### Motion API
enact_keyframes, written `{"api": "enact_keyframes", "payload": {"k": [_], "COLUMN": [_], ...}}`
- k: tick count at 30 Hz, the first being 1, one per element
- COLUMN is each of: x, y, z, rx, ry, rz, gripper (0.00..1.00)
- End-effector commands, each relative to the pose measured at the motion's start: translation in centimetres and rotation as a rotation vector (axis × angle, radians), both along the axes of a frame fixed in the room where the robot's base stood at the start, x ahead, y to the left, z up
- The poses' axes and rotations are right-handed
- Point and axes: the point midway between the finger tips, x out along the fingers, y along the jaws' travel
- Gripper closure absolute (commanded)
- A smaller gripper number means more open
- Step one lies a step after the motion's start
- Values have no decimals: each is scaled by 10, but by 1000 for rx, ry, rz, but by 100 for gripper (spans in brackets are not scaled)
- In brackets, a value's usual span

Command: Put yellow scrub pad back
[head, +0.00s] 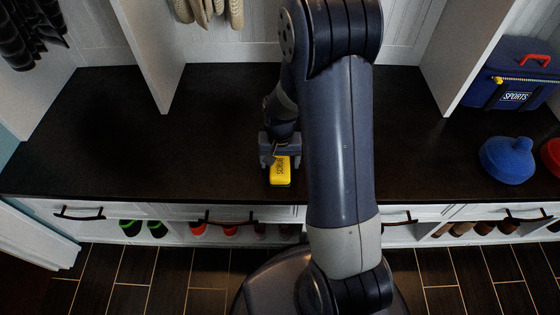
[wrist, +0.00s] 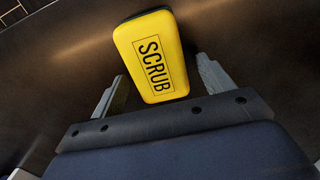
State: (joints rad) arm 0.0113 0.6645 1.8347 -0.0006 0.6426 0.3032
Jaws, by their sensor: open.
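The yellow scrub pad (head: 280,172), marked SCRUB, is on the dark bench top (head: 110,130) near its front edge. In the wrist view the scrub pad (wrist: 152,55) lies ahead of and partly between the two fingers, with space visible on both sides. My gripper (head: 279,160) is open at the pad; in the wrist view my gripper (wrist: 160,85) shows its fingers spread apart. My arm hides part of the bench to the right of the pad.
A blue sports bag (head: 512,80), a blue rounded object (head: 507,160) and a red object (head: 551,154) are at the right. White dividers (head: 150,50) rise from the bench. Drawers and shoes sit below. The bench's left part is clear.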

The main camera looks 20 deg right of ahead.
Motion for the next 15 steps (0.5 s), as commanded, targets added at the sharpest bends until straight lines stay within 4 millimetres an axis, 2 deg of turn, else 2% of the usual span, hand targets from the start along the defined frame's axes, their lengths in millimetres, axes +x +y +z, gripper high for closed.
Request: {"api": "enact_keyframes", "payload": {"k": [1,9,15], "x": [1,1,1], "y": [0,0,0], "z": [13,73,103], "rx": [0,0,0], "ry": [-5,-6,-4], "rz": [0,0,0], "gripper": [24,24,24]}}
